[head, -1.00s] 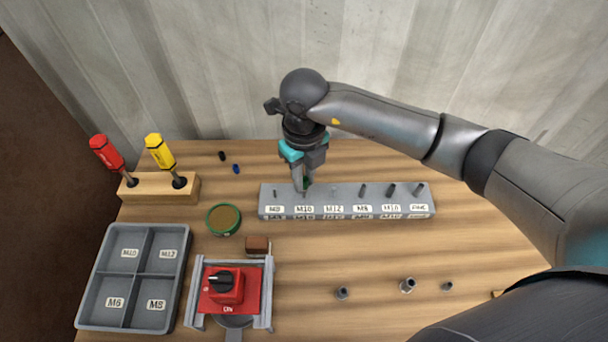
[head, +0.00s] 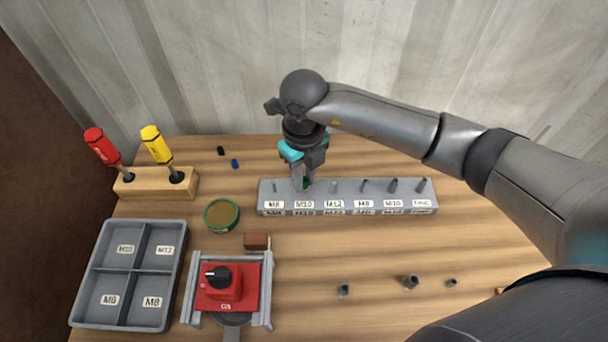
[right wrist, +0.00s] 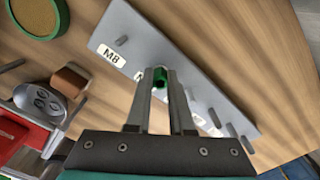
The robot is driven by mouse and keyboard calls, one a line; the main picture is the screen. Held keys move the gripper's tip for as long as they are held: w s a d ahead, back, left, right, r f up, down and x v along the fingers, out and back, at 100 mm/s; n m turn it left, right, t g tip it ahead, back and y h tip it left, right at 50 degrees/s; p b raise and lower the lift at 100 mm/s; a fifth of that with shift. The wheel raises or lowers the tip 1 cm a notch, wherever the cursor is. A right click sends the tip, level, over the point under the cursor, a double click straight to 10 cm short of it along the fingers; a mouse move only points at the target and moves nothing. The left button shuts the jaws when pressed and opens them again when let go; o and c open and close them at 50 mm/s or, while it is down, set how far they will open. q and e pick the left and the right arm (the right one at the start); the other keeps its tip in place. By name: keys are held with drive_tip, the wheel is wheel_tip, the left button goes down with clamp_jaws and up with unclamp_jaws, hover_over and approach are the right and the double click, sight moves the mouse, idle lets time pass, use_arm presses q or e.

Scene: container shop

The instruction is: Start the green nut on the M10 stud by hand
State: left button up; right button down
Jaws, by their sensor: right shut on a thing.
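The green nut (right wrist: 159,78) shows between the fingertips of my right gripper in the right wrist view. My right gripper (head: 303,186) is shut on it, pointing down at the second place, labelled M10, on the grey stud rail (head: 350,208). The rail also shows in the right wrist view (right wrist: 138,38). The M10 stud there is hidden by the fingers and the nut, so I cannot tell whether the nut is on its thread. The M8 stud (head: 275,187) stands bare just to the left. My left gripper is not in view.
A grey tray (head: 132,262) with labelled compartments and a red switch fixture (head: 222,290) stand at the front left. A green-rimmed round dish (head: 221,214), a brown block (head: 257,241) and a screwdriver stand (head: 150,184) are nearby. Several small metal parts (head: 411,282) lie at the front right.

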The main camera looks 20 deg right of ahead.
drive_tip(key=shift+f+b, duration=0.5)
drive_tip(key=shift+f, duration=0.15)
drive_tip(key=m, duration=0.8)
drive_tip(key=shift+m, duration=0.6)
